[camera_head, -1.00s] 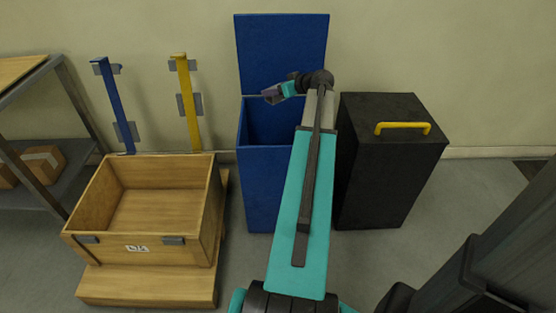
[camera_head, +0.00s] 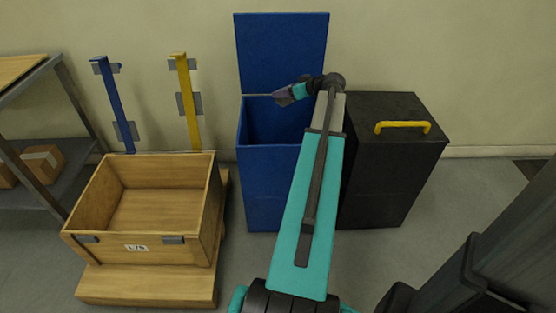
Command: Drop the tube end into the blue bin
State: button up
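The blue bin (camera_head: 264,190) stands against the wall with its lid (camera_head: 284,52) raised upright behind it. Its dark inside shows at the left of my arm; the bottom cannot be seen. My gripper (camera_head: 280,98) is over the bin's opening, near the back, pointing left and slightly down. A small purple-grey shape is at its end, too small to tell as fingers or a held part. I cannot make out a tube end, in the gripper or in the bin. My arm hides the bin's right side.
A black bin (camera_head: 390,170) with a yellow handle (camera_head: 403,127) on its closed lid stands close at the right. A wooden crate (camera_head: 200,238) is at the left, with a grey shelf (camera_head: 60,185) beyond. Blue (camera_head: 113,105) and yellow (camera_head: 187,105) posts rise behind the crate.

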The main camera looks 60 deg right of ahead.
aim_at(287, 101)
jog(key=shift+f+b, duration=0.45)
jog(key=shift+f, duration=1.8)
jog(key=o, duration=1.5)
jog(key=shift+c, duration=0.2)
jog(key=shift+f, duration=0.1)
jog(key=p+v, duration=0.1)
jog(key=v, duration=1.3)
